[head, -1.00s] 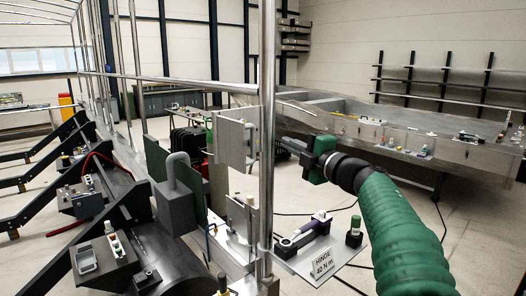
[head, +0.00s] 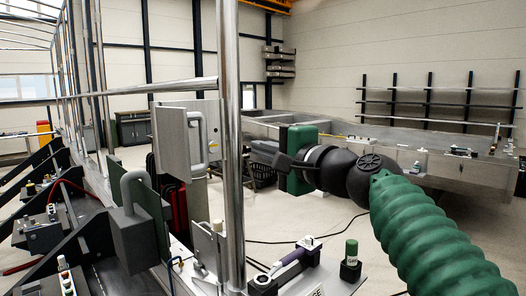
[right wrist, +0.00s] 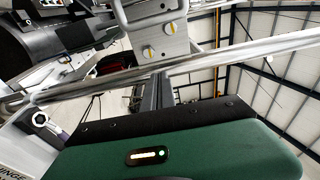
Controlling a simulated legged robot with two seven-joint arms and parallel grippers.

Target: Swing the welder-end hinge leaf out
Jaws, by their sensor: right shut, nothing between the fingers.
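A pale metal hinge leaf (head: 171,140) stands upright left of the tall bright post (head: 230,150). A smaller upright plate (head: 205,246) sits lower, near the post's foot. I cannot tell which one is the welder-end leaf. My right gripper (head: 257,150) is just right of the post, with its dark fingers pointing left, and appears apart from both plates. In the right wrist view its fingers (right wrist: 158,92) are together and empty. The post (right wrist: 200,68) crosses that view near the fingertips. My left gripper is in neither view now.
A grey block with a curved handle (head: 133,225) stands at left.

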